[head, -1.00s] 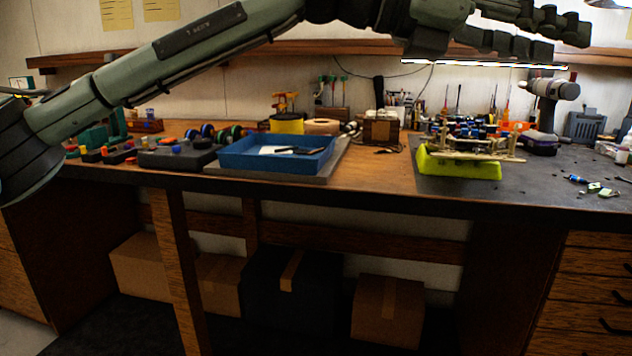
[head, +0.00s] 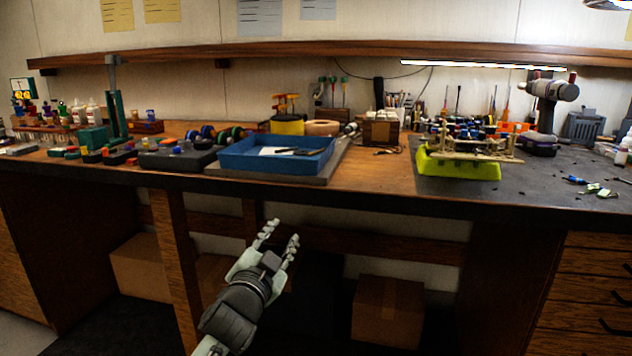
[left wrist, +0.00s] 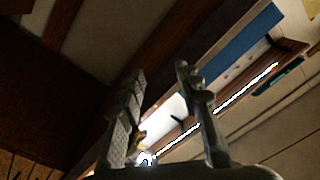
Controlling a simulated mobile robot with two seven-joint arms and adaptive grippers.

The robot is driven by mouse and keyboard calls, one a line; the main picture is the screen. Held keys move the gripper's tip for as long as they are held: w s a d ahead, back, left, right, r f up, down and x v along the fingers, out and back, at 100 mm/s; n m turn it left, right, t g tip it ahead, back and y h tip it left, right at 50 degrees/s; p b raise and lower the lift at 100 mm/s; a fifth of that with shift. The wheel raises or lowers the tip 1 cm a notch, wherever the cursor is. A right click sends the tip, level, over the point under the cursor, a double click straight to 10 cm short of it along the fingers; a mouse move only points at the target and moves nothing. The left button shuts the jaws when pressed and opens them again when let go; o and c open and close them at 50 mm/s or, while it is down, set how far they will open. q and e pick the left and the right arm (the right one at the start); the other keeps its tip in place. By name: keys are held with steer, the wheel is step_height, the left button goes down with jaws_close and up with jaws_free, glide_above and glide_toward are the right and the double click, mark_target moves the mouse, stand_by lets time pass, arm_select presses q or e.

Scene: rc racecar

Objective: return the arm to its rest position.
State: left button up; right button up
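My left gripper (head: 282,236) is in front of the workbench (head: 330,194), below the level of its top, in the lower middle of the head view. Its two fingers point up and away and stand apart with nothing between them. In the left wrist view the fingers (left wrist: 160,85) are also spread and empty. The gripper appears clear of the bench edge. My right gripper is in neither view.
On the bench are a blue tray (head: 253,160), a yellow-green stand (head: 459,167) holding a frame-like part, and a drill (head: 550,92). Cardboard boxes (head: 388,311) sit beneath. A shelf (head: 300,49) runs along the back wall.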

arm_select(q)
steer(key=s+a+f+n+g+y, duration=0.1)
steer(key=s+a+f+n+g, duration=0.25)
steer(key=f, duration=0.55)
steer(key=s+a+f+g+y, duration=0.2)
steer(key=s+a+f, duration=0.3)
steer(key=s+f, duration=0.3)
steer(key=s+a+f+n+g+y, duration=0.15)
steer(key=s+a+f, duration=0.25)
steer(key=f, duration=0.6)
steer(key=s+a+f+n+g, duration=0.1)
steer(key=s+a+f+g, duration=0.1)
steer(key=s+f, duration=0.2)
steer(key=s+a+f+n+g, duration=0.1)
steer(key=s+a+f+g, duration=0.2)
steer(key=s, duration=0.7)
steer(key=s+a+f+n+g, duration=0.1)
steer(key=s+a+f+g, duration=0.1)
steer(key=s+f, duration=0.3)
steer(key=s, duration=0.3)
steer(key=shift+a+f+g+y, duration=0.2)
steer(key=shift+f+g+y, duration=0.05)
steer(key=shift+g+y, duration=0.15)
